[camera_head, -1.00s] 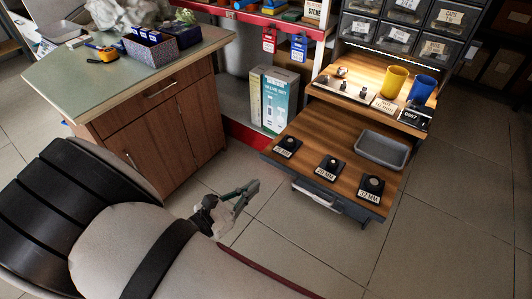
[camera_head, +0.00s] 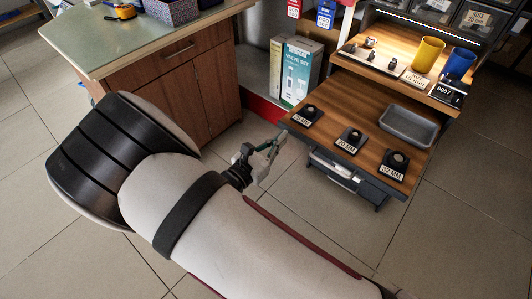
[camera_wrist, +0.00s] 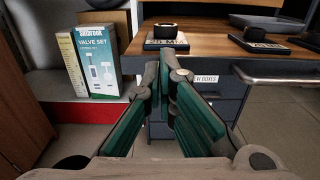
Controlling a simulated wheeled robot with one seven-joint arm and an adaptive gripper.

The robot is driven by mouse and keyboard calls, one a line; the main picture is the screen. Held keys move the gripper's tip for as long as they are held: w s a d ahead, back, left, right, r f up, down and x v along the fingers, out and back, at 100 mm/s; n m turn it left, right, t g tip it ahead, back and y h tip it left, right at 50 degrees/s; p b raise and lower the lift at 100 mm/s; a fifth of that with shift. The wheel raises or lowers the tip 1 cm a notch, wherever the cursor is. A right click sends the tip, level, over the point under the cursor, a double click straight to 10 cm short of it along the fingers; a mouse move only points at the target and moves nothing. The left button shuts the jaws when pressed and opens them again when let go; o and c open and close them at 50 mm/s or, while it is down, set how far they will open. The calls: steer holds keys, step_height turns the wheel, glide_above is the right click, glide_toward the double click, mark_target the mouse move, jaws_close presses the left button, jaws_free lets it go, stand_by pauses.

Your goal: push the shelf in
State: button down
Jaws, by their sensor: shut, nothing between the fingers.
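The pulled-out wooden shelf (camera_head: 375,120) stands out below the upper counter at the right in the head view. It carries several black stands with size labels and a grey tray (camera_head: 409,126). A handle bar (camera_head: 334,170) runs under its front edge, and it also shows in the wrist view (camera_wrist: 285,76). My gripper (camera_head: 274,147) is shut and empty, close to the shelf's front left corner. In the wrist view its fingertips (camera_wrist: 167,58) point at the front edge of the shelf (camera_wrist: 215,45). I cannot tell whether they touch it.
A wooden cabinet (camera_head: 170,88) with a green top stands at the left. Valve set boxes (camera_head: 296,72) stand behind on a low red-edged ledge. The upper counter holds a yellow cup (camera_head: 427,54) and a blue cup (camera_head: 458,63). The tiled floor in front is clear.

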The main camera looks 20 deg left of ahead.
mark_target(339, 84)
steer(key=shift+x, duration=1.1)
steer(key=shift+w+d, duration=0.25)
steer(key=shift+w, duration=0.25)
steer(key=b+x, duration=0.1)
steer(key=x, duration=2.7)
steer(key=shift+f, duration=0.2)
steer(key=shift+w+d, duration=0.2)
steer(key=shift+w, duration=0.4)
steer(key=shift+w+r, duration=0.1)
steer(key=shift+w, duration=0.05)
steer(key=shift+d+r, duration=0.1)
steer(key=shift+d, duration=0.05)
